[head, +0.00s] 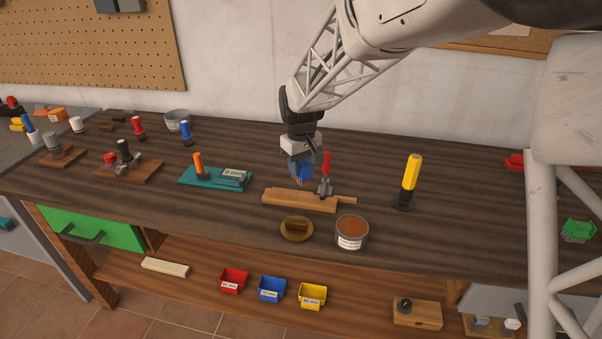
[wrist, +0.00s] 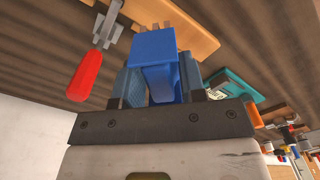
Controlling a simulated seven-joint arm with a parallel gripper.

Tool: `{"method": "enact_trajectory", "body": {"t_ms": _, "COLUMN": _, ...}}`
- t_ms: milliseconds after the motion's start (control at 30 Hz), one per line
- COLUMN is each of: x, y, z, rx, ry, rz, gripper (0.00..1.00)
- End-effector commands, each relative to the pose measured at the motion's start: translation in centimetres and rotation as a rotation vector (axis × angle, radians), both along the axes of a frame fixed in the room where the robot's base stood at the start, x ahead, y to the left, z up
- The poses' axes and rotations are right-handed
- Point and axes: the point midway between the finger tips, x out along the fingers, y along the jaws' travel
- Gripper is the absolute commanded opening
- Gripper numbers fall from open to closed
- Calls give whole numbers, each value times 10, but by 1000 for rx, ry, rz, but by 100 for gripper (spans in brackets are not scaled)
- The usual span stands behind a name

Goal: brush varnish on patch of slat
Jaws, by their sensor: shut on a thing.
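My gripper (head: 299,163) is shut on a blue brush (head: 305,173) and holds it low over the left half of the slat. In the wrist view the blue brush (wrist: 155,62) sits between the fingers of my gripper (wrist: 158,82), its short brown bristle tips pointing at the slat (wrist: 197,28). I cannot tell whether they touch the wood. The light wooden slat (head: 290,202) lies on the bench, with a red-handled clamp (head: 326,178) on its right part. An open tin of brown varnish (head: 351,228) stands in front of the slat. No distinct patch is visible.
A round dish (head: 286,236) with a brown block stands left of the tin. A teal fixture (head: 206,181) with an orange handle is to the left. A yellow-handled upright tool (head: 410,182) stands right. The bench between this tool and the slat is clear.

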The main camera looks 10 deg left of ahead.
Motion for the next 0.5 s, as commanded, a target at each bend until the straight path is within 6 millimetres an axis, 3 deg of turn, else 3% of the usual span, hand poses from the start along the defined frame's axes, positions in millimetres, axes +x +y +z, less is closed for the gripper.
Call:
{"method": "enact_trajectory", "body": {"t_ms": 200, "x": 0, "y": 0, "z": 15, "rx": 0, "ry": 0, "rz": 0, "gripper": 19}}
{"method": "enact_trajectory", "body": {"t_ms": 500, "x": 0, "y": 0, "z": 17, "rx": 0, "ry": 0, "rz": 0, "gripper": 19}}
